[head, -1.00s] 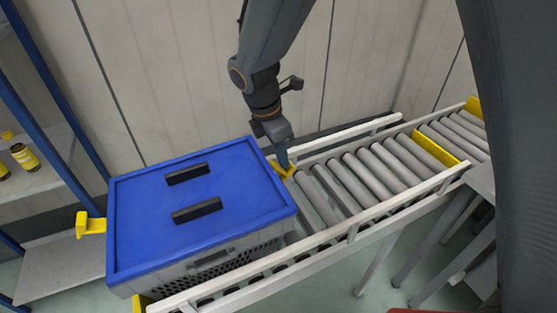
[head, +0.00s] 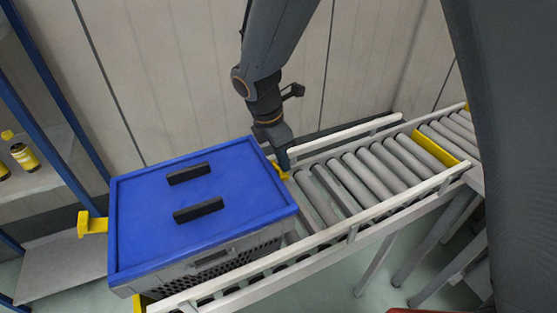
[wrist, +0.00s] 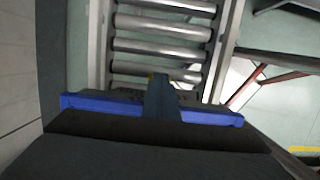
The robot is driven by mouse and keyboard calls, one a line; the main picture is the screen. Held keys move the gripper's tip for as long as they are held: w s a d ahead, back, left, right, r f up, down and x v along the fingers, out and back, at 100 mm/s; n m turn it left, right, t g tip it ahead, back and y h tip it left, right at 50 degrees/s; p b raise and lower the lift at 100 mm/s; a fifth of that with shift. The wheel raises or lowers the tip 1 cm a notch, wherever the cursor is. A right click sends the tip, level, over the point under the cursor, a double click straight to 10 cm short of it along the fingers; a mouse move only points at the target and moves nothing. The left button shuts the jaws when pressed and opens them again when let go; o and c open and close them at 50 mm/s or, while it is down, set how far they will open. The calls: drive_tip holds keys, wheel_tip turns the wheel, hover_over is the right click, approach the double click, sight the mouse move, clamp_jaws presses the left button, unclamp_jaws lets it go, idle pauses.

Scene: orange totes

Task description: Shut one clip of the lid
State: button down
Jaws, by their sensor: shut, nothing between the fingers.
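A grey crate (head: 240,259) with a blue lid (head: 150,225) sits at the left end of the roller conveyor. One yellow clip (head: 92,224) sticks out level from the lid's left side. Another yellow clip (head: 283,174) shows in part at the right side, just below my gripper (head: 284,165). My gripper is shut with nothing in it, pointing down at the lid's right edge, at or very near this clip. In the wrist view the gripper (wrist: 160,98) covers the middle of the blue lid edge (wrist: 95,103); the clip is mostly hidden there.
Two black bars (head: 198,210) lie on the lid. The conveyor rollers (head: 345,182) to the right are clear, between pale side rails (head: 380,205). A yellow crossbar (head: 434,148) spans the conveyor farther right. A blue-framed shelf (head: 45,265) stands at the left, a wall behind.

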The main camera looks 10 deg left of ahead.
idle(0.4)
drive_tip(key=shift+w+d+p, duration=0.35)
drive_tip(key=shift+w+d, duration=0.1)
drive_tip(key=shift+d, duration=0.3)
drive_tip(key=shift+r, duration=0.1)
drive_tip(key=w+d+p+v, duration=0.1)
drive_tip(key=d+p+v, duration=0.1)
drive_tip(key=p+v, duration=0.6)
drive_tip(key=shift+p+v, duration=0.4)
drive_tip(key=shift+v, duration=0.65)
drive_tip(key=shift+w, duration=0.1)
